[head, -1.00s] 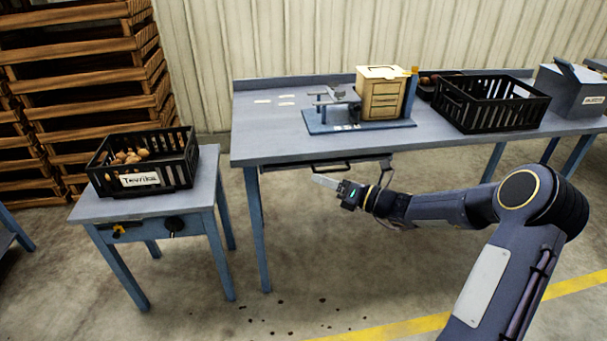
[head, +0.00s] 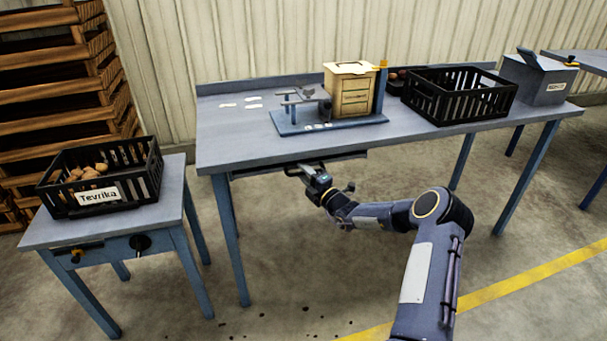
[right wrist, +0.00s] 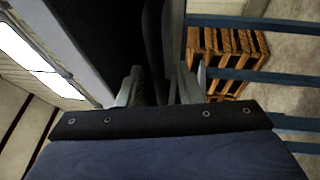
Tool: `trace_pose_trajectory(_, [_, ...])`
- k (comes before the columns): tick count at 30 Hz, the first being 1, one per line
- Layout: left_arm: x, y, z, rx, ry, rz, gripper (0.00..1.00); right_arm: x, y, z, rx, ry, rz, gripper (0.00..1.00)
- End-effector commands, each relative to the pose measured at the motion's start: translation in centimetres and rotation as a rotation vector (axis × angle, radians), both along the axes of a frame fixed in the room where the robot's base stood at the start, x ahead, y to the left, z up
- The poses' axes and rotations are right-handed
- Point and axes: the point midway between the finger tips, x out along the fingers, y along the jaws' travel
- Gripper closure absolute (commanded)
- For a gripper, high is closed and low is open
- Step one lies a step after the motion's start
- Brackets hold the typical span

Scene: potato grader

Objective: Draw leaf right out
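The leaf (head: 345,157) shows as a thin slab under the front edge of the blue-grey bench, with a dark handle (head: 291,171) on its front. My right gripper (head: 309,172) is at this handle, under the bench edge. In the right wrist view the handle (right wrist: 155,50) runs as a dark bar between the two grey fingers of my right gripper (right wrist: 158,88). Whether they press on it cannot be told. My left gripper is not in view.
On the bench (head: 235,140) stand a small wooden drawer box (head: 350,90) on a blue base, a black crate (head: 460,98) and a grey bin (head: 538,80). A side table (head: 110,220) with a crate of potatoes (head: 100,185) is at left.

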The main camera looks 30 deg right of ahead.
Motion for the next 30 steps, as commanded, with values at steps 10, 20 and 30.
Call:
trace_pose_trajectory(10, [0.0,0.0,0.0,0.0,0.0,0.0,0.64,0.2,0.0,0.0,-0.001,0.001,0.001,0.77])
trace_pose_trajectory(20, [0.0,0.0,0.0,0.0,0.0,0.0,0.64,0.2,0.0,0.0,-0.002,0.001,0.001,1.0])
trace_pose_trajectory(30, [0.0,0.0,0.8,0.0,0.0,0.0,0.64,-1.0,0.3,0.2,-0.001,0.004,0.001,1.0])
